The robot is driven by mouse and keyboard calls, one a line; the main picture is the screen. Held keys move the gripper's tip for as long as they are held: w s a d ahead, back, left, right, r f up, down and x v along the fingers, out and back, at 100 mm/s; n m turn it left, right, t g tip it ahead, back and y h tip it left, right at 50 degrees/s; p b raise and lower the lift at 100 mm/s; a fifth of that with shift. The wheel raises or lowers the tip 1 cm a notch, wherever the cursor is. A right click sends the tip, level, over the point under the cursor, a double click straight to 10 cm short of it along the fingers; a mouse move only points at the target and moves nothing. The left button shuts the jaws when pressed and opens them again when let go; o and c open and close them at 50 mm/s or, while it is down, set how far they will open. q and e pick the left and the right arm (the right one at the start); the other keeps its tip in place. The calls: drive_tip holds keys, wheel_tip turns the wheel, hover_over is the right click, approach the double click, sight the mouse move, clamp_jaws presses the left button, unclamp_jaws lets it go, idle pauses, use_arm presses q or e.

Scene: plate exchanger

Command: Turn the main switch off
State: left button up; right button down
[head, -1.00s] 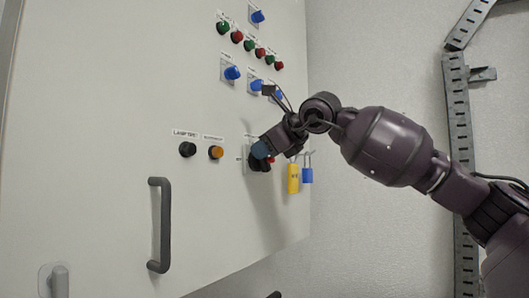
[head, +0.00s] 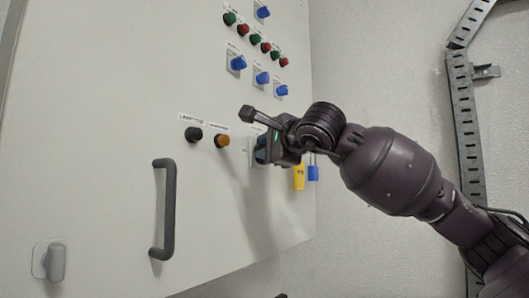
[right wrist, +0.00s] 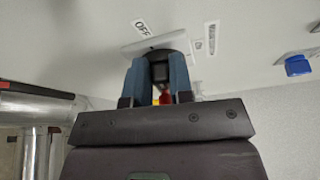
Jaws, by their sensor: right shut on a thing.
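The main switch is on the cabinet door at the right, mostly hidden behind my right gripper in the head view. In the right wrist view its black knob (right wrist: 160,72) sits between the two blue fingers of my right gripper (right wrist: 159,80), on a light plate with an "OFF" label (right wrist: 143,27). A bit of red shows below the knob. My right gripper (head: 262,150) is shut on the knob, close to the door. My left gripper is not in view.
Blue selector knobs (head: 238,63) are above.

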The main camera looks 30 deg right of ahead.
drive_tip(key=shift+f+n+t+b, duration=0.35)
drive_tip(key=shift+n+t+b, duration=0.05)
drive_tip(key=shift+n, duration=0.6)
drive_tip(key=c, duration=1)
unclamp_jaws()
drive_tip(key=s+b, duration=0.1)
drive_tip(key=s, duration=0.9)
drive_tip(key=shift+s, duration=0.4)
